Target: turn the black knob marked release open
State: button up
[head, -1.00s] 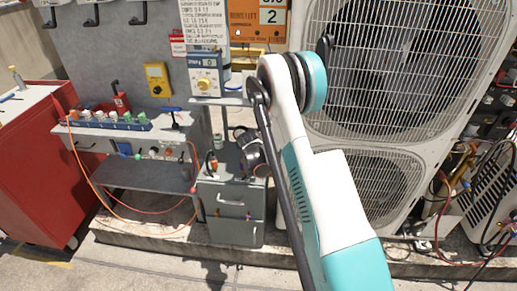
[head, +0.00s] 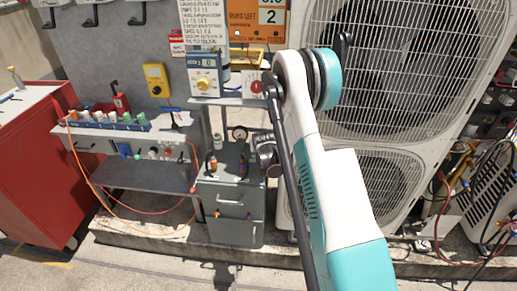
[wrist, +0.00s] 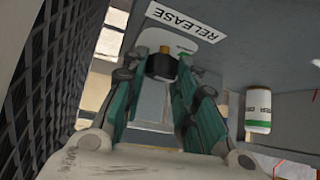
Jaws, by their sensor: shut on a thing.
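The black knob (wrist: 161,66) has a yellow top and sits on a grey panel in the wrist view, just below a white plate lettered RELEASE (wrist: 186,20). The two teal fingers of my gripper (wrist: 160,73) reach up to the knob, one on each side, and are shut on it. How far the knob is turned is hard to tell. In the head view my white and teal arm reaches toward the condenser, and I cannot make out the knob there.
A white cylinder (wrist: 258,110) with a label stands close to the right finger. A dark grille (wrist: 62,80) is on the left. In the head view, a large condenser (head: 390,70), a grey cabinet (head: 235,205), a workbench (head: 140,187) and a red cabinet (head: 40,175) surround the arm.

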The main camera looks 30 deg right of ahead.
jog(key=o, duration=1)
jog(key=shift+o, duration=0.2)
jog(key=v, duration=1.2)
jog(key=shift+a, duration=0.1)
